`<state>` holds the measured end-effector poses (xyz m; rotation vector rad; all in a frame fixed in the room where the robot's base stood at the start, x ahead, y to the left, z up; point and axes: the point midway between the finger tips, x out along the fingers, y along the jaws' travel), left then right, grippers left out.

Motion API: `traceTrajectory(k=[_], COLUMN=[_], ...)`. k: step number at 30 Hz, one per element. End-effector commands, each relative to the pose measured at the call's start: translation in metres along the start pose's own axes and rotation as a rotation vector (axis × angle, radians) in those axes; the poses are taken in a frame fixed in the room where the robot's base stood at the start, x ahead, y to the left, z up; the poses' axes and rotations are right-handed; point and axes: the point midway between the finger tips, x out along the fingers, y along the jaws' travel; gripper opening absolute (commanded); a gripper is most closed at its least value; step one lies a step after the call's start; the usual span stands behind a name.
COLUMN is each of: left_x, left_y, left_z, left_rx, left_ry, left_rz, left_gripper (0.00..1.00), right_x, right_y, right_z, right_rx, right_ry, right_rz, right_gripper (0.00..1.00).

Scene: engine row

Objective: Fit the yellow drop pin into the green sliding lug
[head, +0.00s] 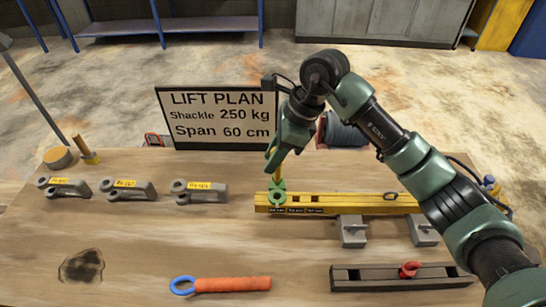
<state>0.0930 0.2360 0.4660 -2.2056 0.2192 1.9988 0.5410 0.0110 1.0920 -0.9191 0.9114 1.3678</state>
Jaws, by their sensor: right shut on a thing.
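The green sliding lug (277,194) sits at the left end of the yellow beam (345,203). My right gripper (277,158) is directly above the lug, pointing down, and is shut on the yellow drop pin (277,171). Only a short part of the pin shows between the fingers and the lug. It looks roughly upright, and its lower end meets the top of the lug in the picture. I cannot tell whether it is inside the lug's hole or just above it. My left gripper is not in view.
Several grey shackles (127,190) with yellow labels stand at left. The lift plan sign (218,117) stands behind. Grey blocks (352,231) are by the beam. A dark slotted rail (440,277) with a red piece and an orange-handled tool (232,284) lie in front. The middle left is clear.

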Motion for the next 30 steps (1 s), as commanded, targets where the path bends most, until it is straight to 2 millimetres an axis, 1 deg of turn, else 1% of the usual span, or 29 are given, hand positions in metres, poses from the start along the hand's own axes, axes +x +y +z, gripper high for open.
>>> traceTrajectory(k=[1, 6, 12, 15, 19, 30], left_x=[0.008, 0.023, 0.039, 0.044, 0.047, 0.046], left_y=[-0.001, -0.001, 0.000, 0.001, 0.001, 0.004], left_z=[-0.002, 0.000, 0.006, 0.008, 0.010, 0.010], left_rx=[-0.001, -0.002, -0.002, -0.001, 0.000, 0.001], left_ry=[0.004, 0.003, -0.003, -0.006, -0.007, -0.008], left_rz=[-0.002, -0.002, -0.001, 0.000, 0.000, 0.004], left_gripper=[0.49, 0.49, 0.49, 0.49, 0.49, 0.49], right_x=[0.008, 0.024, 0.041, 0.046, 0.049, 0.048], right_y=[0.000, 0.000, 0.000, 0.000, 0.000, 0.000], right_z=[-0.003, -0.010, -0.017, -0.019, -0.020, -0.020], right_rx=[0.000, 0.000, 0.000, 0.000, 0.000, -0.001], right_ry=[0.000, 0.001, 0.000, 0.000, 0.000, 0.000], right_rz=[0.000, 0.000, -0.001, 0.000, 0.000, 0.000], right_gripper=[0.00, 0.00, 0.00, 0.00, 0.00, 0.00])
